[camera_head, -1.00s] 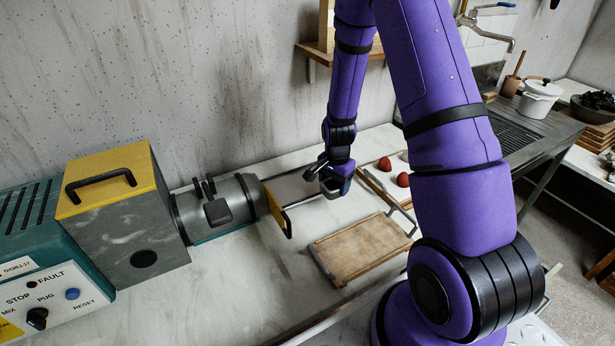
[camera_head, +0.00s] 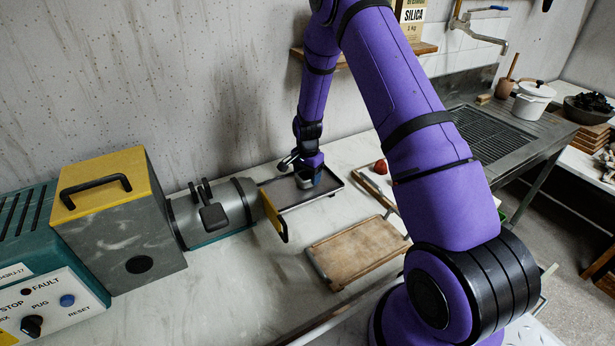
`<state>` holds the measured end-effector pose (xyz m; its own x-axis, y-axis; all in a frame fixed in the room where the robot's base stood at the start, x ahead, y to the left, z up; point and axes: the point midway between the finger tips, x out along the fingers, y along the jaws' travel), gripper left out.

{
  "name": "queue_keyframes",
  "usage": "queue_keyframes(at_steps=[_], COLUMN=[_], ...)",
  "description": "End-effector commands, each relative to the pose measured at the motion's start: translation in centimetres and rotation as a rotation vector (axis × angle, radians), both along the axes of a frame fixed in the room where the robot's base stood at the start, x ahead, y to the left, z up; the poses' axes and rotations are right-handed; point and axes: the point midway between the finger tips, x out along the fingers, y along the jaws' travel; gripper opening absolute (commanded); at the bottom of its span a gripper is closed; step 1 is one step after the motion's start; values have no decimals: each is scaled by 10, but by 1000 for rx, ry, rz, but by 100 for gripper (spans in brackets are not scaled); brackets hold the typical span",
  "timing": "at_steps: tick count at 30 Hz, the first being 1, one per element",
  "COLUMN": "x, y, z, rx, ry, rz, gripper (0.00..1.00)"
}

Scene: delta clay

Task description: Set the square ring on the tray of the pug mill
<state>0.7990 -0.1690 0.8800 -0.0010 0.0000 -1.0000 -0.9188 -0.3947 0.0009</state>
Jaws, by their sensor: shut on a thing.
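The pug mill (camera_head: 213,212) stands at the left, a grey barrel with a yellow end plate (camera_head: 273,214). Its tray (camera_head: 325,191), grey with a dark rim, extends to the right of that plate. My gripper (camera_head: 308,178) is over the tray, pointing down, shut on a small grey piece that appears to be the square ring (camera_head: 304,183). The fingers partly hide the ring, and its opening is not clear. I cannot tell whether it touches the tray or hangs just above it.
A wooden board (camera_head: 358,250) in a metal frame lies in front of the tray. Another board with a red ball (camera_head: 380,166) is to the right, partly behind my arm. The wall is close behind. Bare worktop (camera_head: 235,285) lies in front of the mill.

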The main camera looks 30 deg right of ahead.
Motion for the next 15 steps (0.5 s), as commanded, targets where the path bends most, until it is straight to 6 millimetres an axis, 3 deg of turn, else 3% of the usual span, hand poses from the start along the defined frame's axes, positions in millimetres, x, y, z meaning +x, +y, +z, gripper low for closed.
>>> queue_keyframes(at_steps=[13,14,15], x=[0,0,0], y=[0,0,0], z=[-9,-9,-9], rx=[0,0,0], ry=[0,0,-1], rz=[0,1,1], gripper=[35,67,76])
